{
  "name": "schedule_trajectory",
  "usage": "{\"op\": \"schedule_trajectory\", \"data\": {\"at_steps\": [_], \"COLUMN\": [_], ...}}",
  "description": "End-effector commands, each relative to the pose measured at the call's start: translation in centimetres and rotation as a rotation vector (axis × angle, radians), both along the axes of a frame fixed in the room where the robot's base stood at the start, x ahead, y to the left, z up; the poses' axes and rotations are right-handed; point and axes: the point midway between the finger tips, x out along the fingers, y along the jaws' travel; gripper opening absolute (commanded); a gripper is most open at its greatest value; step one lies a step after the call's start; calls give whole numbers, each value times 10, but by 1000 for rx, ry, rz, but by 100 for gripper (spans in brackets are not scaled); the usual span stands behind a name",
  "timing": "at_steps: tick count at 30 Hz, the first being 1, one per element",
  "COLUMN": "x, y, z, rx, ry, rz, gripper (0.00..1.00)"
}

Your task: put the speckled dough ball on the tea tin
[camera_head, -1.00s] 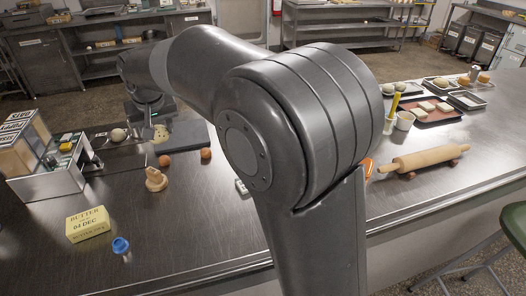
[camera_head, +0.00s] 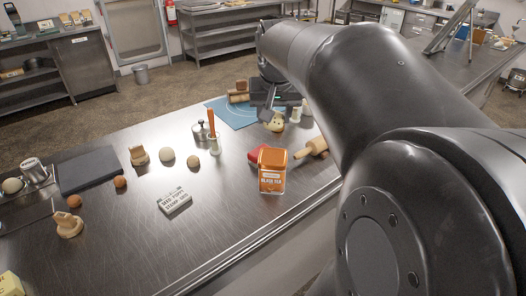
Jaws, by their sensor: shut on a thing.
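The tea tin (camera_head: 272,180) is an orange box-shaped tin with a pale label, upright on the steel counter near its front edge, its flat lid clear. My gripper (camera_head: 272,113) is at the far side of the counter, behind the tin in the picture. It is shut on a small cream ball with dark flecks, which looks like the speckled dough ball (camera_head: 275,122). The ball hangs below the fingers; its exact height above the counter is hard to tell. My arm comes in from the right and hides that side of the counter.
A red item (camera_head: 257,154) and a rolling pin (camera_head: 313,149) lie close to the tin. Pale balls (camera_head: 166,155), a label block (camera_head: 174,201) and a blue mat (camera_head: 232,113) are also on the counter.

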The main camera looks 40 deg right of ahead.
Motion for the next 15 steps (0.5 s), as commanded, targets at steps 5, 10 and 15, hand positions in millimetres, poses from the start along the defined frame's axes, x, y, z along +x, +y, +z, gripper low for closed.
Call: {"op": "schedule_trajectory", "data": {"at_steps": [5,10,15], "x": [-56,-77,-60], "y": [-34,-44,-34], "z": [-2,-5,-19], "rx": [1,0,0], "ry": [-2,0,4], "rz": [-111,-152,-154], "gripper": [24,24,24]}}
